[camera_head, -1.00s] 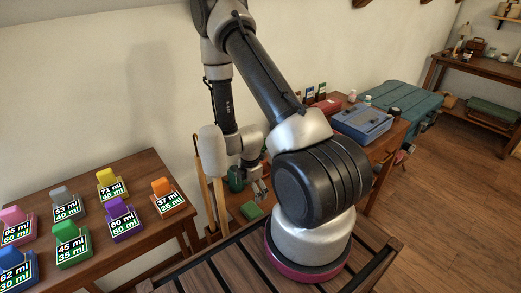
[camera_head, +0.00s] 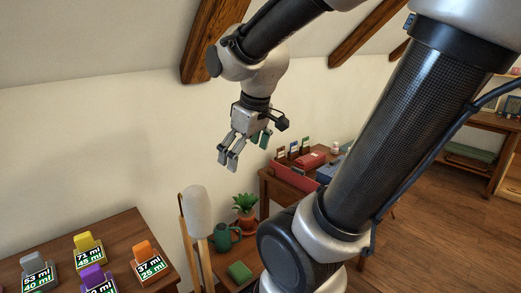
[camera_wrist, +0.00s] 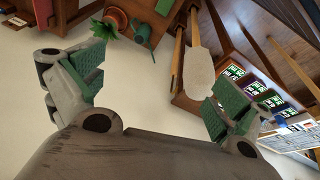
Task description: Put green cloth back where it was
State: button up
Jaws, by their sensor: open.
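The green cloth (camera_head: 239,271) lies as a small folded block on the low wooden table in the head view. It also shows at the top edge of the wrist view (camera_wrist: 164,6). My gripper (camera_head: 246,148) is raised in the air in front of the pale wall, well above the cloth and apart from it. In the wrist view my gripper (camera_wrist: 155,92) has its green-padded fingers spread wide, with nothing between them.
A green watering can (camera_head: 224,238) and a potted plant (camera_head: 246,207) stand behind the cloth. A pale-headed upright post (camera_head: 197,212) rises to the left. Coloured labelled blocks (camera_head: 90,245) stand on the left table. A red box (camera_head: 311,160) sits on the table behind.

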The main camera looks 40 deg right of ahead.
jog(key=s+r+m, duration=0.3)
jog(key=s, duration=0.3)
jog(key=shift+s+a+r+t, duration=0.15)
jog(key=shift+s+t, duration=0.15)
jog(key=shift+s, duration=0.1)
